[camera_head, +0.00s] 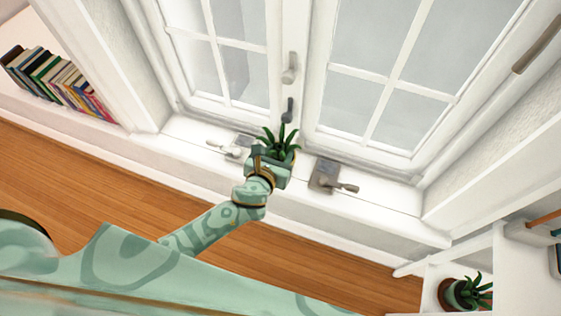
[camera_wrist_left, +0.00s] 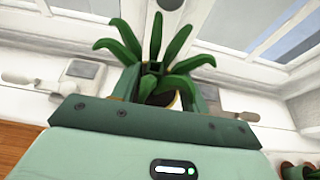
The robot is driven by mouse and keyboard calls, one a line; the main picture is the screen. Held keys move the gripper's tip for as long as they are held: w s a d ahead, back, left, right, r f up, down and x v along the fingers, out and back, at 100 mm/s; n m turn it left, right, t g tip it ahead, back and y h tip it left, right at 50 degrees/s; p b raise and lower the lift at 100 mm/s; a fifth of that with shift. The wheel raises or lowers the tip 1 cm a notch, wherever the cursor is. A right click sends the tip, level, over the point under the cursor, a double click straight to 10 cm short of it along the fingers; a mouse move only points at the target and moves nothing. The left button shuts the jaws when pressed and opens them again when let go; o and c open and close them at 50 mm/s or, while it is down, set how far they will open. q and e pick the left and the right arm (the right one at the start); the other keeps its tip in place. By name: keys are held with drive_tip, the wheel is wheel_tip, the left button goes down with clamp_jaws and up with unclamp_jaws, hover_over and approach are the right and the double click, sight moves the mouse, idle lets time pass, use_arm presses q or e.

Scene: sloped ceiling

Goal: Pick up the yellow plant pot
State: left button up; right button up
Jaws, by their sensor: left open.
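A plant with green pointed leaves (camera_head: 281,146) stands on the white window sill. The gripper hides most of its pot in the head view. In the left wrist view the leaves (camera_wrist_left: 152,50) rise between my fingers, and a small yellowish part of the pot rim (camera_wrist_left: 177,101) shows below them. My left gripper (camera_head: 270,160) is at the pot, its jaws open with one finger on each side of the plant. I cannot tell whether the fingers touch the pot. My right gripper is in neither view.
Window latches with grey plates, left (camera_head: 238,146) and right (camera_head: 326,177), flank the plant on the sill (camera_head: 388,201). The closed window is close behind. Books (camera_head: 58,82) stand at the far left. Another potted plant (camera_head: 467,293) sits on a shelf at lower right.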

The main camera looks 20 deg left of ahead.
use_arm(q)
drive_tip(key=x, duration=0.1)
drive_tip(key=b+x, duration=0.1)
drive_tip(key=x, duration=0.1)
drive_tip(key=b+x, duration=0.1)
drive_tip(key=x, duration=0.1)
drive_tip(key=shift+s+a+f, duration=0.1)
drive_tip(key=shift+a+f, duration=0.2)
drive_tip(key=shift+f, duration=0.05)
drive_tip(key=shift+r, duration=0.15)
clamp_jaws()
idle(0.9)
